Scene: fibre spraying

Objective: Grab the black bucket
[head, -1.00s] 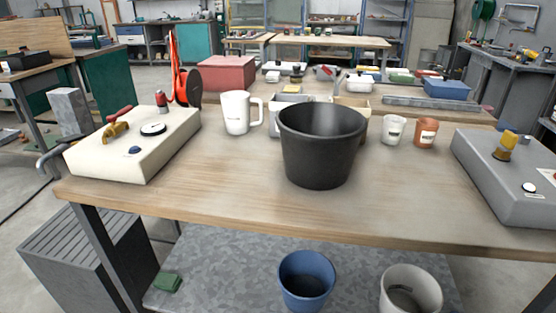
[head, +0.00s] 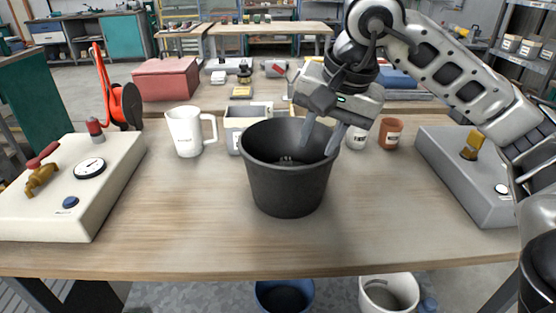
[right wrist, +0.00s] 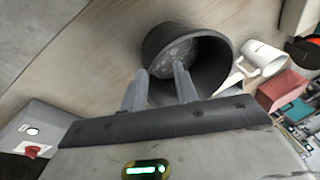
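The black bucket (head: 288,188) stands upright and open on the wooden table, near the middle of the head view. It also shows in the right wrist view (right wrist: 210,75). My right gripper (head: 321,137) comes down at the bucket's right rim with its fingers apart. One finger is over the bucket's opening and the other is at or just outside the rim. In the right wrist view the gripper's fingers (right wrist: 160,85) straddle the near rim. I cannot tell whether they touch it. My left gripper is not in view.
A white mug (head: 186,132) and a pale bin (head: 234,140) stand left of and behind the bucket. A brown cup (head: 391,133) stands behind my gripper. A cream box (head: 75,190) is on the left, a grey box (head: 455,170) on the right. The table front is clear.

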